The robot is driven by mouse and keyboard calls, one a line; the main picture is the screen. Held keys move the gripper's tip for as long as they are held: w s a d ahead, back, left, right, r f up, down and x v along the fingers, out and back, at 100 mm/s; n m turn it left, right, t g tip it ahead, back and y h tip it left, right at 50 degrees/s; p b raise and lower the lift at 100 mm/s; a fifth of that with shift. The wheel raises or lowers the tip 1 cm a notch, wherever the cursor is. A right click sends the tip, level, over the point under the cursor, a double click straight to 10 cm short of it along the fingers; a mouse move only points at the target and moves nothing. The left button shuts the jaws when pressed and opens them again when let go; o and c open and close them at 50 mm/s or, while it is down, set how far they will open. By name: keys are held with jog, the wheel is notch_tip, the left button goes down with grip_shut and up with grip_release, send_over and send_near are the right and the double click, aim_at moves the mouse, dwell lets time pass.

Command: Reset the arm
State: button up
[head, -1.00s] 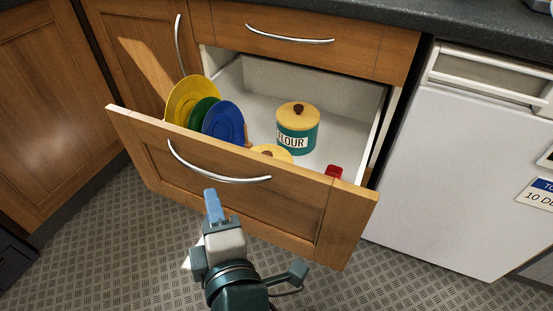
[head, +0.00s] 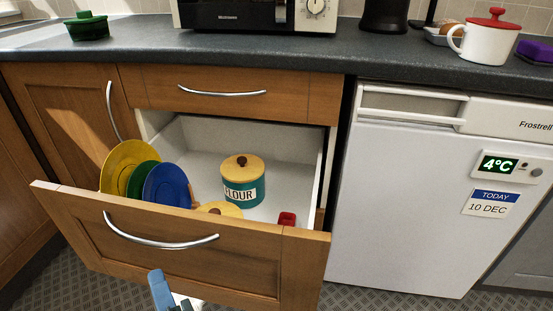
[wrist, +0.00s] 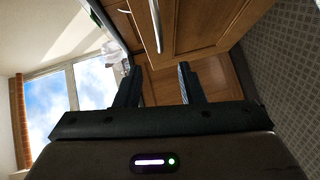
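My gripper (wrist: 158,78) shows in the wrist view with its two dark fingers apart and nothing between them. In the head view only a blue part of it (head: 160,290) shows at the bottom edge, in front of the open drawer (head: 255,255). The drawer is pulled out and its curved metal handle (head: 160,243) is free, with my gripper below it and apart from it. The rest of my arm is mostly out of the head view.
The drawer holds yellow, green and blue plates (head: 167,187), a flour canister (head: 242,181), a second yellow lid (head: 218,209) and a red item (head: 287,218). A white fridge (head: 400,190) stands right. The worktop (head: 270,52) carries a microwave (head: 255,15) and a red-lidded mug (head: 488,42).

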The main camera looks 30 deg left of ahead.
jog(key=w+d+r+m+h+p, duration=0.1)
jog(key=w+r+m+h+p, duration=0.2)
jog(key=w+r+m+p, duration=0.5)
jog(key=w+d+r+m+h+p, duration=0.2)
jog(key=w+d+r+m+p, duration=0.1)
jog(key=w+d+r+p, duration=0.3)
jog(key=w+d+r+m+h+p, duration=0.2)
jog(key=w+d+r+p, duration=0.15)
jog(key=w+p, duration=0.5)
jog(key=d+r+m+g+h+p, duration=0.1)
jog(key=d+r+m+p, duration=0.3)
jog(key=d, duration=0.6)
jog(key=d+r+m+g+h+p, duration=0.2)
jog(key=d+r+m+h+p, duration=0.2)
jog(key=d+m+p, duration=0.3)
jog(key=d+r+m+g+h+p, duration=0.1)
jog(key=d+r+m+p, duration=0.4)
jog(key=d, duration=0.8)
jog(key=shift+r+h+p, duration=0.2)
jog(key=shift+h+p, duration=0.35)
jog(key=shift+h, duration=0.35)
